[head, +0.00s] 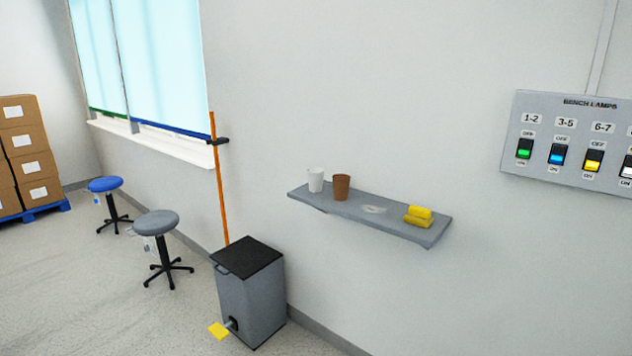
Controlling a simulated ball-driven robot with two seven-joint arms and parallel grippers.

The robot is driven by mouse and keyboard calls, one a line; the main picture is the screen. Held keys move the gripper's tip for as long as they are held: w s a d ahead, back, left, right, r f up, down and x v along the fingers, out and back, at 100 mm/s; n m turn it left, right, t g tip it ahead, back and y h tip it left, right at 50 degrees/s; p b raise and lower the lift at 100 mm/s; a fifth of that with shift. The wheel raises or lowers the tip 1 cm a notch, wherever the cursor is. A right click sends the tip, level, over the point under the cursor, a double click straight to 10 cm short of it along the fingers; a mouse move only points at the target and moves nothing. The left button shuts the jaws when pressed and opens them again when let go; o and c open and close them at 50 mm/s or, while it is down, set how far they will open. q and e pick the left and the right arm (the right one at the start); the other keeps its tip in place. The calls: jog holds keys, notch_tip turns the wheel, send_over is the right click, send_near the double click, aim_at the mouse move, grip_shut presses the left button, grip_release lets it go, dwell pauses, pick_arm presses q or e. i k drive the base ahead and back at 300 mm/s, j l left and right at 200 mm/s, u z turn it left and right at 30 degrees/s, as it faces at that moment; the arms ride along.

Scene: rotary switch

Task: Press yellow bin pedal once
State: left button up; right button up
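A grey bin (250,300) with a flat black lid (247,257) stands on the floor against the wall, lower middle-left of the head view. Its lid looks shut. A yellow pedal (218,331) sticks out low at the bin's front left, close to the floor. Nothing touches the pedal. Neither of my grippers shows in this view.
A grey stool (157,223) and a blue stool (105,184) stand left of the bin. An orange pole (221,190) rises behind it. A wall shelf (375,212) holds cups and yellow items. A switch panel (575,142) hangs right. Floor left of the pedal is clear.

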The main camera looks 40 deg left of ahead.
aim_at(219, 330)
jog(key=u, duration=2)
